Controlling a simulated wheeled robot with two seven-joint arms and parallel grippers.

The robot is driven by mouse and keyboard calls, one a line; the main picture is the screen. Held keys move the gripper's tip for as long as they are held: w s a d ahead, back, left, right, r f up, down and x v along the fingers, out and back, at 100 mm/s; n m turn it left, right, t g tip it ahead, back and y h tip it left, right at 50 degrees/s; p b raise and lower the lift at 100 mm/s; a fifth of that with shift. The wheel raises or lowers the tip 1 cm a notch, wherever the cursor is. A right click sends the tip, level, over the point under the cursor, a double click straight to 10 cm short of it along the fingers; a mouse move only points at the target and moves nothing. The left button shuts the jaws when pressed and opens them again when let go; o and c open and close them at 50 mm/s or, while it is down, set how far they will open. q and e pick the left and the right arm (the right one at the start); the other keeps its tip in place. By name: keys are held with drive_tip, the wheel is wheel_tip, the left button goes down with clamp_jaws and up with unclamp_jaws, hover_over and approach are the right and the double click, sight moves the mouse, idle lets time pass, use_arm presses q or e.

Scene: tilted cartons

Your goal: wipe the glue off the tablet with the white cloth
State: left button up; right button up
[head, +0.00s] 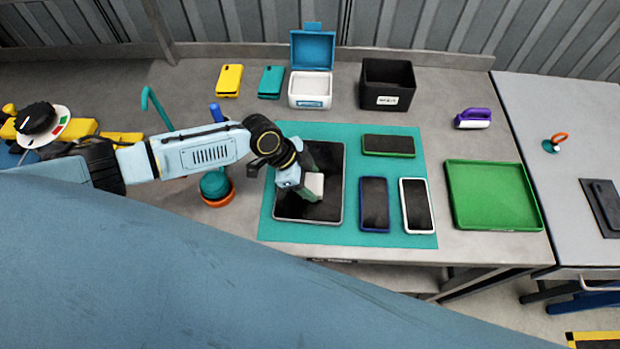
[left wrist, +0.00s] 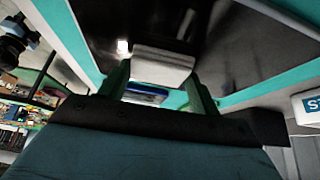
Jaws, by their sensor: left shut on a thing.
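The tablet (head: 326,165) lies on a teal mat (head: 268,225), its dark screen facing up in a grey frame. My left gripper (head: 312,188) is over the lower half of the tablet, shut on the folded white cloth (head: 315,185). In the left wrist view the white cloth (left wrist: 162,66) sits between two green fingers, close to the dark tablet screen (left wrist: 230,40). I cannot tell whether the cloth touches the screen. I make out no clear glue; the gripper and arm hide part of the tablet. My right gripper is not in view.
Phones with green (head: 388,145), blue (head: 374,205) and white (head: 416,205) edges lie right of the tablet. A green tray (head: 541,222) is farther right. A white box with an open blue lid (head: 312,50) and a black bin (head: 387,70) stand behind.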

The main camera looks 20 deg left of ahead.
use_arm(q)
drive_tip(key=shift+s+a, duration=0.25)
drive_tip(key=shift+a, duration=0.4)
drive_tip(key=shift+s+a, duration=0.2)
drive_tip(key=shift+a, duration=0.4)
wheel_tip(320, 180, up, 3)
drive_tip(key=shift+f+p, duration=0.2)
drive_tip(key=shift+p, duration=0.45)
wheel_tip(320, 180, up, 4)
drive_tip(key=p, duration=0.3)
drive_tip(key=shift+f, duration=0.2)
drive_tip(key=shift+r, duration=1)
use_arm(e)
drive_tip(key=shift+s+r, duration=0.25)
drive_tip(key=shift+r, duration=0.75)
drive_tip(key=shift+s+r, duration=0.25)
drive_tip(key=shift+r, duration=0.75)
